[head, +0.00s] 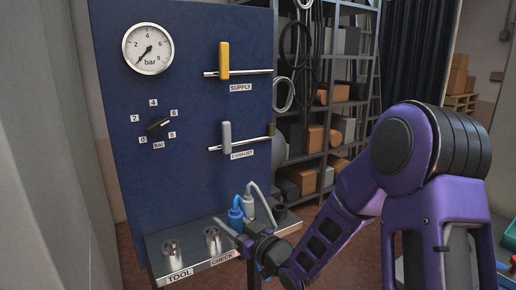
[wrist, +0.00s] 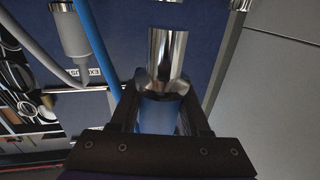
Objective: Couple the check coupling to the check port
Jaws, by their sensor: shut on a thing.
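My gripper (head: 238,235) is at the front edge of the steel shelf, just right of the check port. In the wrist view my gripper (wrist: 160,120) is shut on a blue coupling (wrist: 158,113) with a bright metal end (wrist: 167,55). The blue coupling (head: 236,216) also shows in the head view, roughly upright. The check port (head: 212,238) is a metal socket behind the CHECK label, with its top uncovered. The coupling appears apart from this port. My fingers partly hide the coupling's lower part, so its height above the shelf cannot be told.
The tool port (head: 171,253) is uncovered at the left of the shelf (head: 193,265). A grey coupling (head: 249,206) with a grey hose is close behind the blue one. The blue panel (head: 190,120) rises behind, with a gauge (head: 148,49), knob (head: 158,125), yellow supply handle (head: 224,58) and grey exhaust handle (head: 226,134).

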